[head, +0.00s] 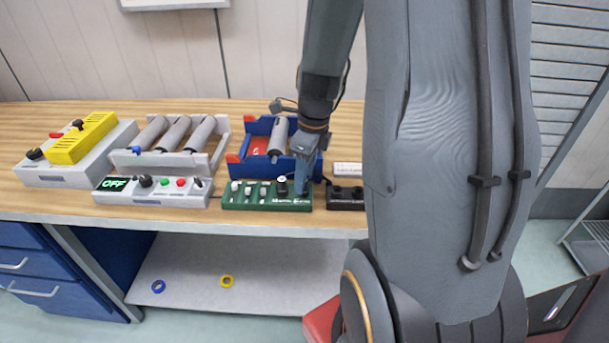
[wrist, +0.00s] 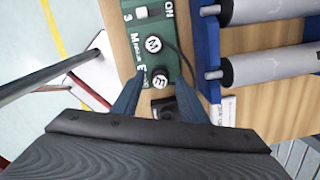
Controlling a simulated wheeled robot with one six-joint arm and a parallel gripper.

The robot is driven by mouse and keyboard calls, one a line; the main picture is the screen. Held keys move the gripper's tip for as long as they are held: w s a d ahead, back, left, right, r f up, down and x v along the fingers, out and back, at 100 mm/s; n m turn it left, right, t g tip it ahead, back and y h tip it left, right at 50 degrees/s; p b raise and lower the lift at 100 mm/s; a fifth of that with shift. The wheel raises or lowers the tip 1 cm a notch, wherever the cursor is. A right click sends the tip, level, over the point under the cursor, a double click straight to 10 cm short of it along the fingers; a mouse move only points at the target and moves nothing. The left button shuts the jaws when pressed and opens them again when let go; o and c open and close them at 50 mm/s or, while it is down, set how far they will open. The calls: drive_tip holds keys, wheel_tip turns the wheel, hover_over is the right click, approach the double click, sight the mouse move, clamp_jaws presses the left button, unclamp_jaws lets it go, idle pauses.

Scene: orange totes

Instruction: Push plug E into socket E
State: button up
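Plug E (wrist: 160,81), a black round plug with a white top marked E, stands at the end of the green panel (wrist: 137,57) beside the printed letter E. Whether it is fully seated cannot be told. It hides socket E beneath it. My gripper (wrist: 160,77) is open, with one blue-grey finger on each side of plug E and visible gaps between. In the head view my gripper (head: 301,185) points down at the right end of the green panel (head: 232,200) and covers plug E.
Plug M (wrist: 153,44), with a black cable, stands close to plug E. A black box (head: 345,203) lies right of the green panel. Behind is a blue tray (head: 250,138) holding a grey roller (head: 278,136). A grey control box (head: 140,199) stands to the left.

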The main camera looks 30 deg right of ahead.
wheel_tip(320, 180, up, 8)
drive_tip(key=shift+s+d+f+b, duration=0.15)
drive_tip(key=shift+s+d+b, duration=0.2)
drive_tip(key=shift+b, duration=0.1)
drive_tip(key=shift+a, duration=0.1)
idle(0.5)
